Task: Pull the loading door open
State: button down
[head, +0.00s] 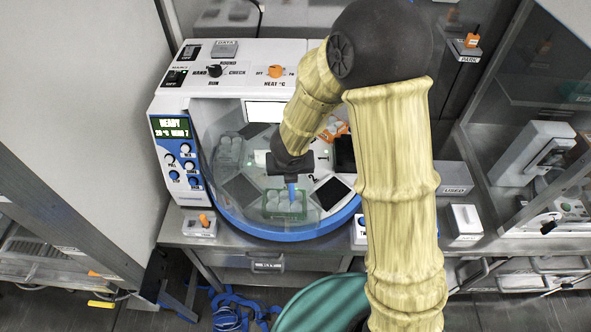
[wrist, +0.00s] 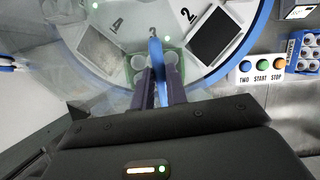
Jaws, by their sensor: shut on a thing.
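The machine (head: 225,52) stands on the bench, with a blue-rimmed round deck and a clear curved loading door (head: 222,150) at its front. The door's clear sheet also shows faintly in the wrist view. Its upright blue handle (head: 292,193) shows between my fingers in the wrist view (wrist: 156,48). My gripper (head: 291,178) is shut on this handle; its dark fingers (wrist: 158,78) lie on both sides of it. I cannot tell clearly how far the door stands from its frame. My arm hides the machine's right part.
Inside, a green rack (head: 284,204) and numbered dark plates (head: 331,192) sit on the deck. A TWO/START/STOP button box (wrist: 262,70) is at the right front. A glass-fronted cabinet stands at far right.

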jog(key=c, duration=1.4)
grip_release()
jog(key=shift+r, duration=0.1)
jog(key=p+v, duration=0.8)
jog(key=v, duration=0.9)
jog(key=shift+r, duration=0.2)
